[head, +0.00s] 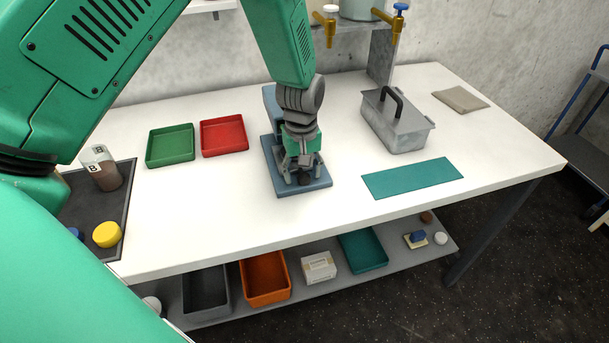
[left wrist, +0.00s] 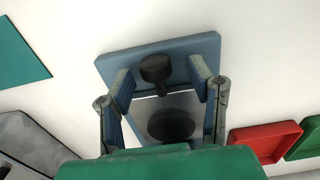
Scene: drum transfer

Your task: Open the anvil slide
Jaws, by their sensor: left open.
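The blue press-like device (head: 318,189) stands on the white table near its middle, its base flat on the top. My left gripper (head: 303,168) is above the front of it, pointing down and hiding much of it. In the left wrist view, the blue base (left wrist: 205,45) carries a black knob (left wrist: 155,67) on a short stem and a dark round disc (left wrist: 171,125) on a pale plate. My open left fingers (left wrist: 161,77) are on either side of the knob, with gaps to it. My right gripper is not in view.
Green (head: 170,146) and red (head: 224,135) trays lie left of the device. A lidded grey metal box (head: 397,128) and a teal mat (head: 412,178) lie right. A dark tray (head: 125,185) with a jar is at the left edge. Bare table surrounds the device.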

